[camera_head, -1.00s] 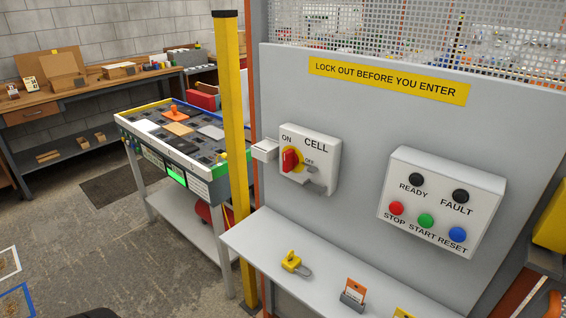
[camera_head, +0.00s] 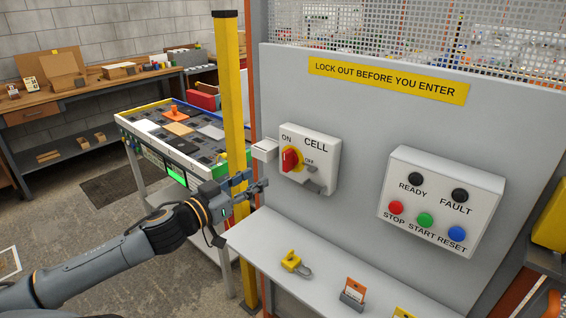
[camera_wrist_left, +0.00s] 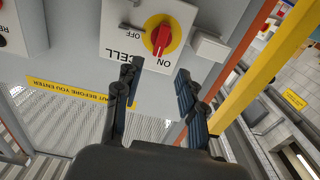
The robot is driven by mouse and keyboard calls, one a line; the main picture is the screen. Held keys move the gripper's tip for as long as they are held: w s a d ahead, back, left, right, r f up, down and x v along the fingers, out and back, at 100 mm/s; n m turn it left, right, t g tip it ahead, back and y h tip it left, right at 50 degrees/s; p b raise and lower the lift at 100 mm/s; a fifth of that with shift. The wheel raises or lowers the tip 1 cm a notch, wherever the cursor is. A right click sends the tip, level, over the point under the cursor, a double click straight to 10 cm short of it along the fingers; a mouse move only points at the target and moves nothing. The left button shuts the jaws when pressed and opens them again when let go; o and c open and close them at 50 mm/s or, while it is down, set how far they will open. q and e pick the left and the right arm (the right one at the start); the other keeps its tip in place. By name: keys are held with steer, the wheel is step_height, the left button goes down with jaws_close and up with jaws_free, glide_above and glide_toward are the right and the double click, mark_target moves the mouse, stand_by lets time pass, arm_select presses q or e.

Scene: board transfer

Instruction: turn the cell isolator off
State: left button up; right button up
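The cell isolator (camera_head: 326,153) is a white box on the grey panel with a red handle (camera_head: 291,160) on a yellow disc. The handle stands roughly upright near the ON label; OFF is to its right. In the left wrist view the isolator (camera_wrist_left: 118,22) appears upside down, with the red handle (camera_wrist_left: 161,38) beyond the fingertips. My left gripper (camera_head: 262,180) is just left of and below the isolator, apart from it. In the left wrist view its two fingers (camera_wrist_left: 156,76) are spread with nothing between them. My right gripper is not in view.
A small white block (camera_head: 264,150) juts out left of the isolator. A yellow post (camera_head: 230,90) stands close by. Below is a grey shelf (camera_head: 262,232) with a yellow padlock (camera_head: 291,262) and an orange tag (camera_head: 355,290). A button box (camera_head: 440,200) is to the right.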

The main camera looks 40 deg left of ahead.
mark_target(284, 161)
arm_select(q)
steer(key=w, duration=0.9)
steer(key=shift+w+d+r, duration=0.1)
steer(key=shift+w+r, duration=0.05)
steer(key=shift+w, duration=1.25)
jaws_close()
